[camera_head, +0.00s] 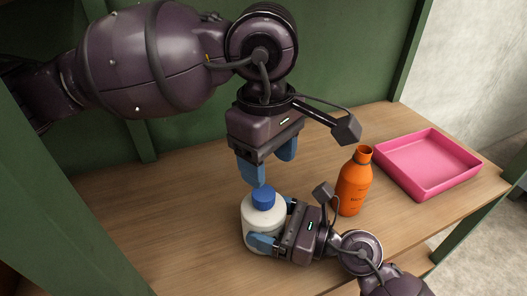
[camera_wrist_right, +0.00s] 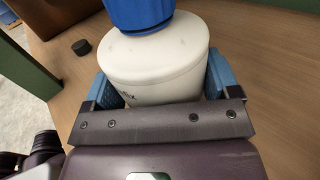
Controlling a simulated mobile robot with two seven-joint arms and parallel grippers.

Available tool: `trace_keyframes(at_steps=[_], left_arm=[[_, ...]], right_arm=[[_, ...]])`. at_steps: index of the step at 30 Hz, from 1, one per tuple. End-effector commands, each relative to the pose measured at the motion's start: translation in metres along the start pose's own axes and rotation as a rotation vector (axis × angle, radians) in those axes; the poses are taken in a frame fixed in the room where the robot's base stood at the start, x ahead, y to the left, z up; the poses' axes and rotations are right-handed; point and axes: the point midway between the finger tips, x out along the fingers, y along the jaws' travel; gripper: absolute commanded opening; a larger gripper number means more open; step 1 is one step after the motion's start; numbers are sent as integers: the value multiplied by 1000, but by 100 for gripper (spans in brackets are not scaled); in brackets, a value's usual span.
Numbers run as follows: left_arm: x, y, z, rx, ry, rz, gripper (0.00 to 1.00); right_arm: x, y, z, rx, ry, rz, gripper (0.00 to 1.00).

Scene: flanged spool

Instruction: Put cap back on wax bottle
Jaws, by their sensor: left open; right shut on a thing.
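A white bottle (camera_head: 262,228) stands upright on the wooden table with a blue cap (camera_head: 263,198) on its top. The white bottle (camera_wrist_right: 155,65) and blue cap (camera_wrist_right: 140,14) also show in the right wrist view. My right gripper (camera_head: 273,224) is shut around the white bottle's body, one blue finger on each side. My left gripper (camera_head: 271,166) is open and empty, pointing down just above the blue cap, apart from it. An orange bottle (camera_head: 353,185) stands upright to the right, its neck open with no cap on it. Which bottle holds wax I cannot tell.
A pink tray (camera_head: 427,186), empty, sits at the table's right end. A small dark disc (camera_wrist_right: 82,47) lies on the table in the right wrist view. A green panel (camera_head: 350,50) closes off the back. The table's left part (camera_head: 150,220) is clear.

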Motion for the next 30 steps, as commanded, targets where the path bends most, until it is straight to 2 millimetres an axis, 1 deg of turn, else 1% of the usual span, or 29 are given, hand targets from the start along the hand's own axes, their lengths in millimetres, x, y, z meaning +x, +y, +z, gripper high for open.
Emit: trace_keyframes(at_steps=[3,30], left_arm=[[-1,0,0,-165,2,0,61],[-6,-2,-6,-1436,36,14,61]], right_arm=[[0,0,0,0,0,-1,16],[0,0,0,0,0,-1,16]])
